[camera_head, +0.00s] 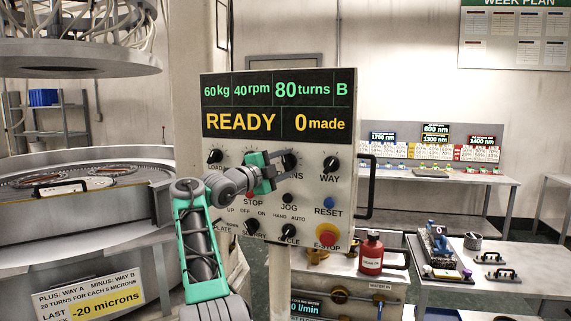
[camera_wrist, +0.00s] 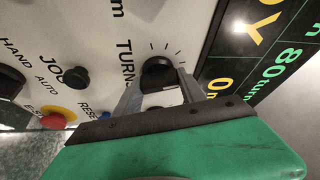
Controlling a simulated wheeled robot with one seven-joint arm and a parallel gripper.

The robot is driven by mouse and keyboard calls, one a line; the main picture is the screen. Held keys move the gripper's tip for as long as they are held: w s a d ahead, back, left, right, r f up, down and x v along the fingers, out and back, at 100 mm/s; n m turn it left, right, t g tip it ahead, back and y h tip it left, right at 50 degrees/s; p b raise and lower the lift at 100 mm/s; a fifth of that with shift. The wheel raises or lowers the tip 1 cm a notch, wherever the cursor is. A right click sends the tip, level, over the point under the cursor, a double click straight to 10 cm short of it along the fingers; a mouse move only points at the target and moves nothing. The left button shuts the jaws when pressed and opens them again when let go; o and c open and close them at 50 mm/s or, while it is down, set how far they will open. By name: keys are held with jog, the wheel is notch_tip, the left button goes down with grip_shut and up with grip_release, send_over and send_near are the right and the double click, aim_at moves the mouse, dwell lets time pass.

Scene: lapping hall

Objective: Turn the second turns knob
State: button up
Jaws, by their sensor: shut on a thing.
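The turns knob (camera_head: 289,160) is a black knob on the upper row of a pale control panel (camera_head: 343,205), its label partly covered by my gripper. My gripper (camera_wrist: 160,84) is shut on this knob, one grey finger on each side. In the head view my gripper (camera_head: 280,170) reaches the panel from the left. The display (camera_head: 278,105) above reads 60 kg, 40 rpm, 80 turns, B, READY and 0 made.
The load knob (camera_head: 215,156) and way knob (camera_head: 330,164) flank the area. Below are the jog knob (camera_head: 288,200), blue reset button (camera_head: 329,202) and red e-stop (camera_head: 327,236). A lapping machine (camera_head: 80,215) fills the left.

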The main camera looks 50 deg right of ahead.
jog(key=o, duration=1.4)
jog(key=shift+c, duration=0.2)
jog(key=shift+a+f, duration=0.15)
jog(key=shift+a, duration=0.05)
jog(key=a+b, duration=0.3)
jog(key=a, duration=0.4)
jog(key=shift+w+a+f, duration=0.15)
jog(key=shift+w+f, duration=0.1)
jog(key=shift+w, duration=0.05)
